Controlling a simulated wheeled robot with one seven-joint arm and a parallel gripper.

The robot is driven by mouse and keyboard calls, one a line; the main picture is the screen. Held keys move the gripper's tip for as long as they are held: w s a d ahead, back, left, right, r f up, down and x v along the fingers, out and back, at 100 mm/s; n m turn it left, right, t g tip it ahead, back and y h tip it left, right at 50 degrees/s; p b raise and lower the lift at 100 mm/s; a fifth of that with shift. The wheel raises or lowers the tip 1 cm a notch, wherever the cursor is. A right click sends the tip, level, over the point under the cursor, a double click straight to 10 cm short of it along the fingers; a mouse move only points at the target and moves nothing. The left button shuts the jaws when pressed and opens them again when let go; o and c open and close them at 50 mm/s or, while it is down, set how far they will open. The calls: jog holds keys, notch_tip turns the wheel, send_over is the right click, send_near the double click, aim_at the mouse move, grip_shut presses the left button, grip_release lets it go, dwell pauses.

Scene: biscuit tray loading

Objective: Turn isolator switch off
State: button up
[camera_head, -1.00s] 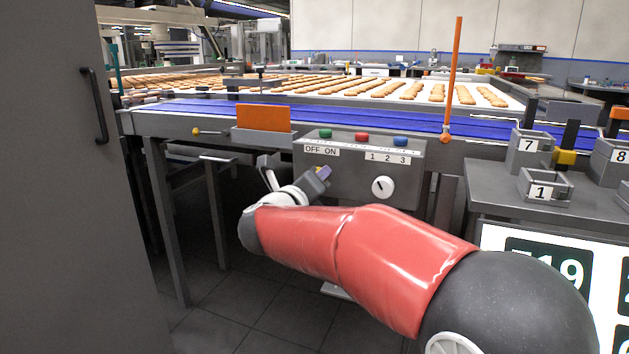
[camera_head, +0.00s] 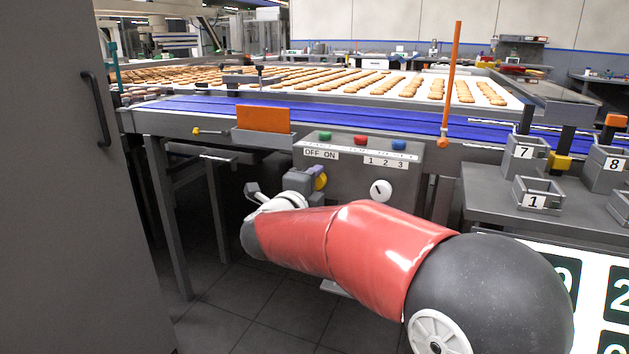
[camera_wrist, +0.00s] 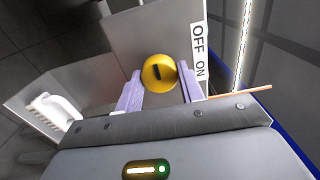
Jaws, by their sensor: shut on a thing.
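The isolator switch is a round yellow knob (camera_head: 321,181) on the grey control box (camera_head: 345,172), below the OFF ON label (camera_head: 320,154). In the wrist view the knob (camera_wrist: 159,73) shows a short black mark on its face, and the OFF ON label (camera_wrist: 199,52) lies to its right, turned sideways. My gripper (camera_wrist: 160,78) has its two lilac fingers on either side of the knob and is shut on it. In the head view my gripper (camera_head: 308,182) reaches the knob from the left and covers part of it.
A white dial (camera_head: 381,190) sits right of the knob under the 1 2 3 label. Green, red and blue buttons (camera_head: 361,140) line the box top. A blue conveyor (camera_head: 370,117) runs behind. Numbered bins (camera_head: 535,200) stand right, and a dark cabinet (camera_head: 70,200) stands left.

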dwell(0.4)
jog(key=o, duration=1)
jog(key=shift+b+v, duration=0.35)
jog(key=shift+v, duration=3.6)
